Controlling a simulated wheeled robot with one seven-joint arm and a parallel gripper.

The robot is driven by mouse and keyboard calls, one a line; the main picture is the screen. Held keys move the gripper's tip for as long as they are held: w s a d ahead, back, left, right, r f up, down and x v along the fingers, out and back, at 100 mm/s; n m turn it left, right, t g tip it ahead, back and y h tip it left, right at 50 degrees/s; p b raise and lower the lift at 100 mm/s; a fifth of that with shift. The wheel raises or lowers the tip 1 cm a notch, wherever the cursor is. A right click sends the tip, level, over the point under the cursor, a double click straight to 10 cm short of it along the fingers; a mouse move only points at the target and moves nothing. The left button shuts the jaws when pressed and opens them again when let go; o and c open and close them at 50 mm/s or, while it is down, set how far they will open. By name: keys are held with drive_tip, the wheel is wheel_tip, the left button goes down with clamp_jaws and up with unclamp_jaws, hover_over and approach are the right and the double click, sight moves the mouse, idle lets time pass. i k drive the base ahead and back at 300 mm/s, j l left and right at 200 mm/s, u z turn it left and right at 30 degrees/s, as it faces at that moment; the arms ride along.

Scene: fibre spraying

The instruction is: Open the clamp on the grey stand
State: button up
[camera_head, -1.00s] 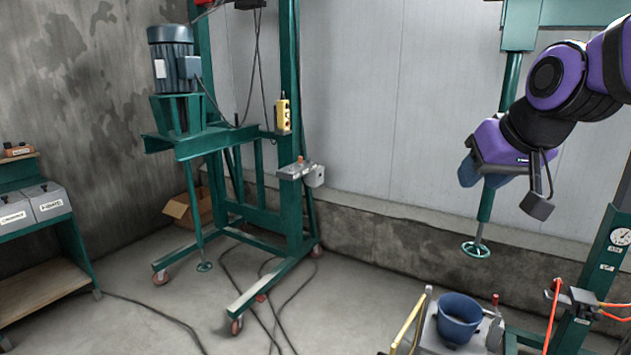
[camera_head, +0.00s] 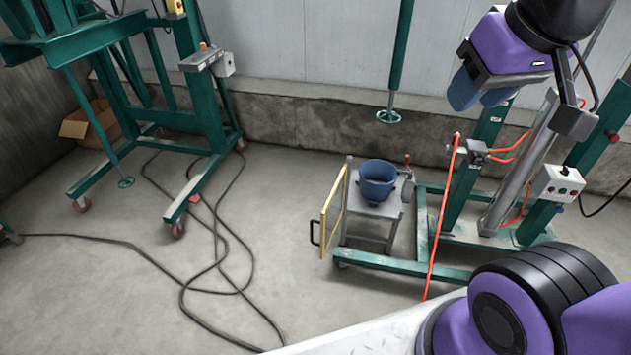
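The grey stand (camera_head: 389,209) is low, on the green machine's base right of centre. A blue bucket (camera_head: 378,178) sits upright on it. A small red-tipped lever (camera_head: 407,163) stands at the stand's right edge; it may belong to the clamp, but it is too small to tell whether the clamp is open or shut. My gripper (camera_head: 480,92), with blue fingers below a purple wrist, hangs at the upper right in front of the green machine. It appears well apart from the stand. Its finger gap is not clear from this angle, and I see nothing held.
A yellow guard frame (camera_head: 333,212) stands at the stand's left side. A red hose (camera_head: 441,215) runs down just right of it. A handwheel (camera_head: 389,117) on a green shaft hangs above the bucket. Black cables (camera_head: 215,235) cross the floor at left. A button box (camera_head: 559,184) is at right.

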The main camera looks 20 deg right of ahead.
sight(408, 156)
drive_tip(key=i+j+z, duration=0.5)
drive_tip(key=i+j, duration=0.15)
drive_tip(key=i+j+z, duration=0.25)
drive_tip(key=j, duration=0.25)
drive_tip(key=i+j+z, duration=0.25)
drive_tip(key=j, duration=0.25)
